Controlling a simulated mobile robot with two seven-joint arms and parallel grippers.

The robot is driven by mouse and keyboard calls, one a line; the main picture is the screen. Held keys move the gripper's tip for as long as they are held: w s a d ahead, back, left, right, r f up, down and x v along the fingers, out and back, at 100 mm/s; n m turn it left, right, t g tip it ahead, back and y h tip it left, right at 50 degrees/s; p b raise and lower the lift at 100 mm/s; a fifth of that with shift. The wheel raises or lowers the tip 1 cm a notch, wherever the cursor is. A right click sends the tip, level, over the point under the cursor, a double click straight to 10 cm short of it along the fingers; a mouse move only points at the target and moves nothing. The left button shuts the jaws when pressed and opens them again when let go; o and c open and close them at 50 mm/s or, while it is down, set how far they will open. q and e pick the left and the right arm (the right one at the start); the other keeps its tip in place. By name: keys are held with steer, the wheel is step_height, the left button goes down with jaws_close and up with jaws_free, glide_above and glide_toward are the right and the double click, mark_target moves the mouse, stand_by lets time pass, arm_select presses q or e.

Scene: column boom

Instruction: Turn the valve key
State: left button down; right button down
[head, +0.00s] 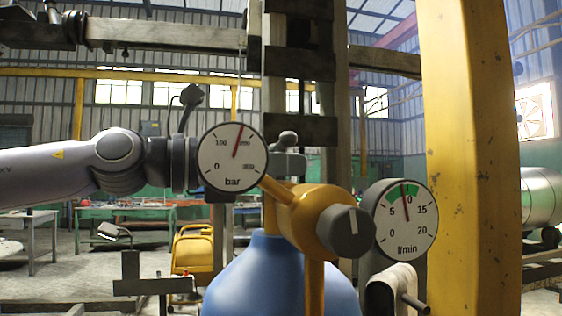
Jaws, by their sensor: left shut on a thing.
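A blue gas bottle (281,283) stands low in the middle, with an orange regulator (305,213) at its top. The regulator carries a dark grey knob (345,232), a bar gauge (231,172) with its needle up and slightly right, and an l/min gauge (403,232) with its needle in the green band near 10. My left arm comes in from the left, and the bar gauge hides part of its gripper. My left gripper (290,162) is shut just right of that gauge, on a small grey piece (287,139) that looks like the valve key. The exact grip is partly hidden.
A yellow post (466,140) stands close on the right. A dark upright column (299,70) rises behind the bottle. A pale fitting with a rod (392,289) sits below the l/min gauge. Tables (125,213) and a yellow machine (192,251) stand farther back left.

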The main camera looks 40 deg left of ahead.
arm_select(q)
steer(key=m+g+h, duration=0.3)
steer(key=shift+w+h+p, duration=0.1)
steer(key=shift+h+p, duration=0.2)
steer(key=m+g+h, duration=0.1)
steer(key=m+g, duration=0.1)
steer(key=g, duration=0.2)
steer(key=m+g+h, duration=0.2)
steer(key=m+g, duration=0.1)
steer(key=shift+g+h, duration=0.3)
steer(key=shift+g, duration=0.1)
steer(key=m+g, duration=0.2)
steer(key=g, duration=0.1)
steer(key=m+g, duration=0.2)
steer(key=g, duration=0.1)
steer(key=shift+m+g, duration=0.4)
steer(key=shift+m+g+y, duration=0.9)
steer(key=shift+m+g, duration=1)
steer(key=shift+g, duration=1.2)
steer(key=c, duration=1.2)
jaws_free()
